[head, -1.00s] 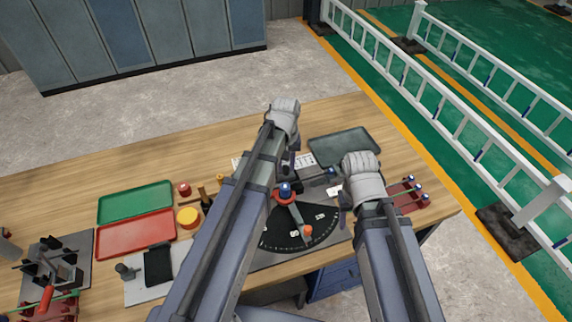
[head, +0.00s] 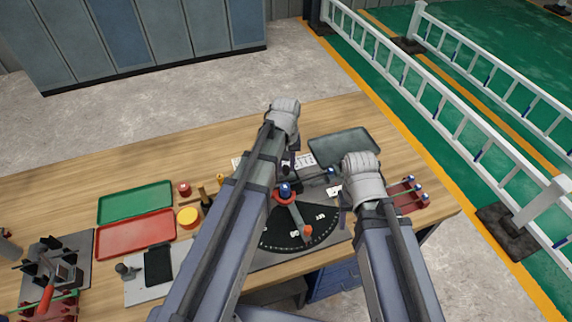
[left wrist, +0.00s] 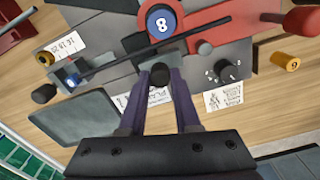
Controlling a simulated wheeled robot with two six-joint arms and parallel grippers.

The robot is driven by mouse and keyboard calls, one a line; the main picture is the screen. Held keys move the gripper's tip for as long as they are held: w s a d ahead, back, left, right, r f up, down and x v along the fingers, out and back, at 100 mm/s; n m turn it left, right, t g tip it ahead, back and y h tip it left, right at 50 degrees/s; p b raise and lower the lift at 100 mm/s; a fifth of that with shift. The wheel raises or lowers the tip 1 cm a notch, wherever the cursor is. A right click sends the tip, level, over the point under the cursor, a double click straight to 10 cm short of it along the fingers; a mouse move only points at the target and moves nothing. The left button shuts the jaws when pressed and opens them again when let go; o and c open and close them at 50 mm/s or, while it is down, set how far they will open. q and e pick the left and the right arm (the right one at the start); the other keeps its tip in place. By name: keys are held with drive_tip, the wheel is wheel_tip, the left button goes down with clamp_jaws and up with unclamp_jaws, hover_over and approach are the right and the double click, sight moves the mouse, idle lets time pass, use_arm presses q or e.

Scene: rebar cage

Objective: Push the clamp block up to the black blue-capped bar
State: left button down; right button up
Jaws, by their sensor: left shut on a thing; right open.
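My left gripper (left wrist: 160,78) is shut on a small black round knob (left wrist: 160,73), which seems to belong to the clamp block; the block's body is not clearly distinguishable from the grey fixture. In the head view my left gripper (head: 289,163) is partly hidden by its own wrist. A thin black bar (left wrist: 115,63) with a blue cap (left wrist: 71,80) runs across the fixture just beyond my fingertips in the left wrist view. I cannot tell whether the block touches it. The blue cap also shows in the head view (head: 330,172). My right gripper (head: 343,200) is open and empty beside the fixture.
A blue knob marked 8 (left wrist: 160,20) stands beyond my left fingers, beside a red part (left wrist: 240,28). A black fan-shaped dial (head: 290,232) lies in front. A dark grey tray (head: 344,146) lies at the back right. Green (head: 135,202) and red trays (head: 136,234) are left.

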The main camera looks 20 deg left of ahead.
use_arm(q)
drive_tip(key=shift+s+d, duration=0.5)
drive_tip(key=shift+s, duration=0.35)
drive_tip(key=c, duration=0.6)
unclamp_jaws()
drive_tip(key=shift+w, duration=0.1)
drive_tip(key=shift+r, duration=0.1)
wheel_tip(320, 180, up, 8)
drive_tip(key=p, duration=0.7)
drive_tip(key=shift+f+p, duration=0.2)
drive_tip(key=shift+p, duration=0.2)
